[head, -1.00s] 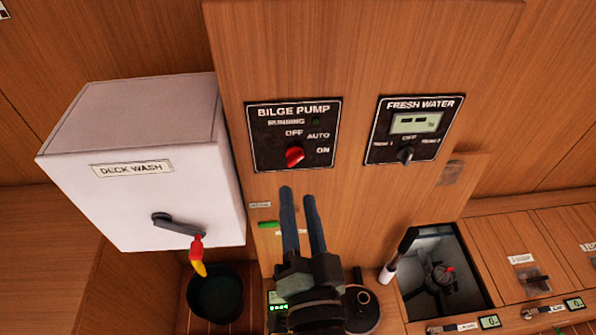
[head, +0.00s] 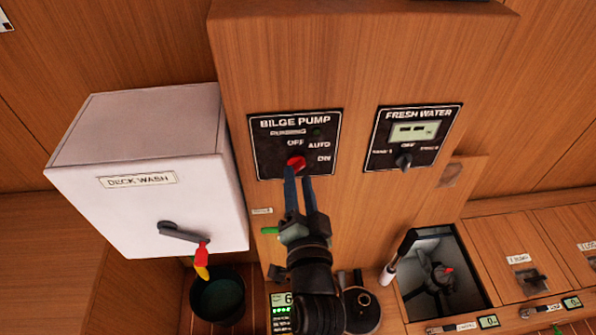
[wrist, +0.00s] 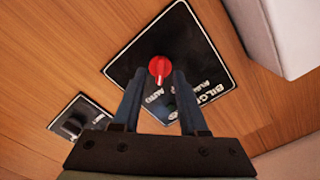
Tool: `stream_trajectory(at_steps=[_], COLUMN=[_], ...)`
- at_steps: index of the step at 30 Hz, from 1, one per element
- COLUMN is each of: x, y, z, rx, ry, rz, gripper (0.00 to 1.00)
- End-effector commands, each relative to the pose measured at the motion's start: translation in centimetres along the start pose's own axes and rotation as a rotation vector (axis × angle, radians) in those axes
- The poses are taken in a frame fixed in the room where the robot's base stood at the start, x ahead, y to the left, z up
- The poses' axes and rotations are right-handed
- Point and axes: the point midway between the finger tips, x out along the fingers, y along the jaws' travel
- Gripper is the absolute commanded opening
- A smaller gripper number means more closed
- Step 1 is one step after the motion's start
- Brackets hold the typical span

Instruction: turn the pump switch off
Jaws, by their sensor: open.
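The bilge pump panel (head: 262,150) is a black plate marked OFF, AUTO and ON, with a red rotary knob (head: 296,163) in its lower middle. My gripper (head: 298,180) is open at the panel, its two blue fingers reaching up to the knob. In the wrist view the red knob (wrist: 160,70) shows between and just beyond the fingertips. I cannot tell whether they touch it. A pale mark on the knob points down in that view, roughly toward the AUTO lettering. The fingers partly cover the panel (wrist: 150,45) there.
A fresh water panel (head: 380,147) with a dark knob is to the right. A white deck wash box (head: 130,215) with a lever juts out at left. Below are a dark bucket (head: 218,300) and an open compartment (head: 408,283) holding a valve.

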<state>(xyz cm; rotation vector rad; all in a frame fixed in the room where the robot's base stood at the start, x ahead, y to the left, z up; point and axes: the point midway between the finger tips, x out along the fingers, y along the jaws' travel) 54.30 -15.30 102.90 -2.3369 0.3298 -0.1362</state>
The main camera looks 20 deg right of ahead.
Motion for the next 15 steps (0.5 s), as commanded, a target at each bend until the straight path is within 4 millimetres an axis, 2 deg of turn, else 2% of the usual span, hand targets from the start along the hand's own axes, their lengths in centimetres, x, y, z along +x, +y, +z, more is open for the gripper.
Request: stream_trajectory(at_steps=[6,15], x=[1.6,1.7], y=[0.0,0.0], z=[-0.1,0.0], rx=[-0.001,-0.001], ry=[0.0,0.0], rz=[0.001,0.0], gripper=[0.42,0.42])
